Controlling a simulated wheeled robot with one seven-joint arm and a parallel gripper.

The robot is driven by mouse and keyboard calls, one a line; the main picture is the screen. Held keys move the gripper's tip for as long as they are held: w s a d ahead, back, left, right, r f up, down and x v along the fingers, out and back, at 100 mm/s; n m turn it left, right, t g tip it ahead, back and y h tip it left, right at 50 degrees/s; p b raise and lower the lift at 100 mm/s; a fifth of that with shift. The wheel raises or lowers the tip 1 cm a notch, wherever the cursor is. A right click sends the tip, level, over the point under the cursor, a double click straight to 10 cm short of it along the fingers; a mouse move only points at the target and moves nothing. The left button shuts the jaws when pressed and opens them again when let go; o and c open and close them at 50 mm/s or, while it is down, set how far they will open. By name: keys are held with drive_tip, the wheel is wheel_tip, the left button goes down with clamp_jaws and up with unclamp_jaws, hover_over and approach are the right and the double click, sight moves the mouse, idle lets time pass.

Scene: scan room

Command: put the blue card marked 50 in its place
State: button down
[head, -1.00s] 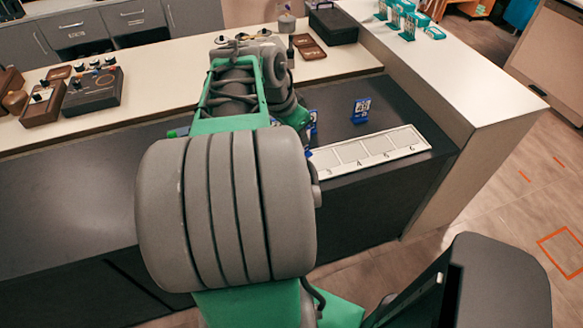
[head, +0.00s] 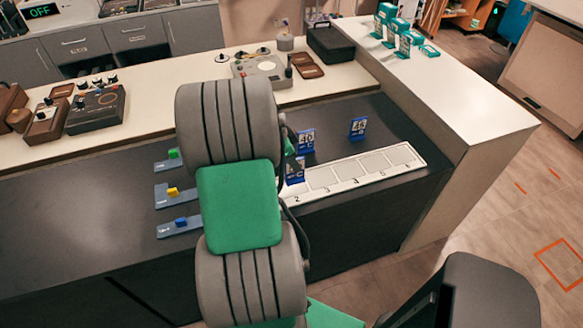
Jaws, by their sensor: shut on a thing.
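A white strip (head: 413,167) with a row of grey numbered places lies along the front of the dark counter. One blue card (head: 358,128) stands behind its right part, and another blue card (head: 306,140) stands further left. A third blue card (head: 295,171) shows at the strip's left end, partly hidden by my arm. The numbers are too small to read surely, so I cannot tell which card is the 50. My gripper is hidden behind my arm's grey and green links, so its jaws and anything in them do not show.
Three blue-grey sliders with green (head: 174,153), yellow (head: 173,191) and blue (head: 181,222) knobs lie left of my arm. A raised pale counter (head: 400,75) bounds the back and right. A grey reel device (head: 262,68) and a black box (head: 332,43) stand on it.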

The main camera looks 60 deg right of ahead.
sight(292, 170)
drive_tip(key=shift+w+f, duration=0.3)
drive_tip(key=shift+f, duration=0.05)
wheel_tip(292, 170, down, 3)
drive_tip(key=shift+w+d+f+p, duration=0.1)
drive_tip(key=shift+d+p, duration=0.05)
drive_tip(key=shift+p, duration=0.5)
drive_tip(key=shift+f, duration=0.2)
drive_tip(key=c, duration=1.5)
unclamp_jaws()
drive_tip(key=shift+r, duration=0.1)
